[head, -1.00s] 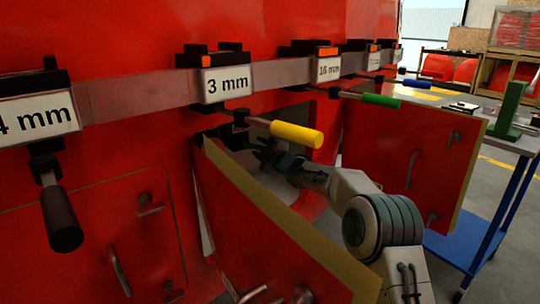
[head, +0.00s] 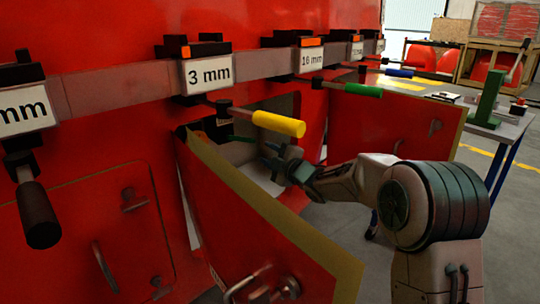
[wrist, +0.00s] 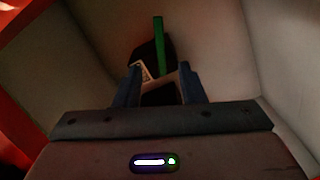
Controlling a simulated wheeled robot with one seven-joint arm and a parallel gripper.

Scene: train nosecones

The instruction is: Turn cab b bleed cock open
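The bleed cock sits inside the open compartment. Its green handle (head: 240,139) shows left of my gripper in the head view, and the handle stands upright in the wrist view (wrist: 159,46). A black body (wrist: 147,58) with a small white label (wrist: 146,71) is behind and below the handle in the wrist view. My gripper (head: 277,157) is at the compartment mouth, to the right of the handle. Its two fingers (wrist: 159,76) are apart in the wrist view, with nothing seen held between them. It appears apart from the handle; exact depth is unclear.
An open red door (head: 250,220) with a yellowish edge stands in front of the compartment. A yellow handle (head: 278,124) on the 3 mm rail unit juts out above my gripper. Another open red door (head: 385,130) is at right. A blue-framed bench (head: 500,128) stands farther right.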

